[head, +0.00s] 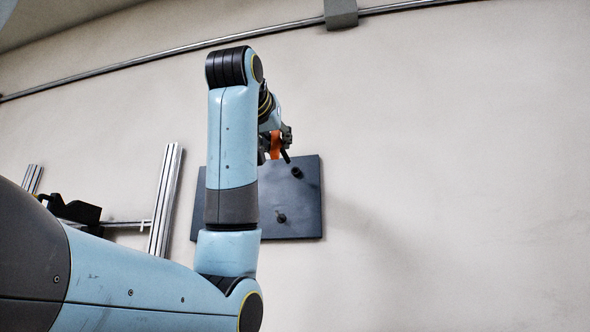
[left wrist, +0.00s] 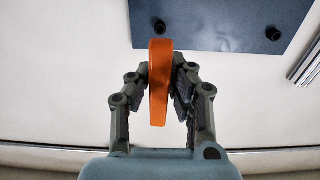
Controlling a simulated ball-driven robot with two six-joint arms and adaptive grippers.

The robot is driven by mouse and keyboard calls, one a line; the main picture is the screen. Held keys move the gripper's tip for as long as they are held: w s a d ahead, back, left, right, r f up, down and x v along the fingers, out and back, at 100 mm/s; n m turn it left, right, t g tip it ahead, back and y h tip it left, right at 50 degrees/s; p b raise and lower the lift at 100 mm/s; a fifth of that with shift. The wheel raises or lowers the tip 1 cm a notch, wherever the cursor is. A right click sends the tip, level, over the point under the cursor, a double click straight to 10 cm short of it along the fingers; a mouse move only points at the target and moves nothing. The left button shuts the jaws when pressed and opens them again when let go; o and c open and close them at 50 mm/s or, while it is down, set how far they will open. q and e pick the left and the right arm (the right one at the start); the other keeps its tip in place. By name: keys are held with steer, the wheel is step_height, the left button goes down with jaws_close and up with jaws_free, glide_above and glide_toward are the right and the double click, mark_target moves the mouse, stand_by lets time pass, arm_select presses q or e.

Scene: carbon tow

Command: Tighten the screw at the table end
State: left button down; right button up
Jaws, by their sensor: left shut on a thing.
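A dark blue-grey plate (head: 308,200) is behind my left arm in the head view and crosses the top of the left wrist view (left wrist: 215,12). Two small black screws or knobs stand on it, an upper one (head: 297,172) and a lower one (head: 281,217). The wrist view also shows one at the left (left wrist: 159,26) and one at the right (left wrist: 273,33). My left gripper (head: 278,139) is shut on an orange tool (left wrist: 159,85), whose far end is near the left knob in the wrist view. Contact cannot be told. My right gripper is not in view.
Silver profile posts (head: 165,200) and a black device (head: 73,210) stand left of the plate. A metal rail (head: 220,41) with a grey bracket (head: 340,14) runs across the top. The pale surface right of the plate is clear.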

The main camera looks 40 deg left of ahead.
mark_target(283, 151)
arm_select(q)
steer(key=shift+w, duration=0.1)
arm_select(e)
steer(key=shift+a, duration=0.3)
arm_select(q)
steer(key=shift+x, duration=2)
steer(key=shift+w+a, duration=0.1)
steer(key=shift+a, duration=0.05)
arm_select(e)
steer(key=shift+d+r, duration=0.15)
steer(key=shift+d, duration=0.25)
arm_select(q)
steer(key=shift+f+h, duration=0.1)
steer(key=shift+h, duration=0.2)
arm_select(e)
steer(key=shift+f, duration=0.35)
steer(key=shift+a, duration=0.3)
arm_select(q)
steer(key=shift+x, duration=1.15)
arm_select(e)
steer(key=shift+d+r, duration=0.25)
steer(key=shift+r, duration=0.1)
arm_select(q)
steer(key=shift+m, duration=0.3)
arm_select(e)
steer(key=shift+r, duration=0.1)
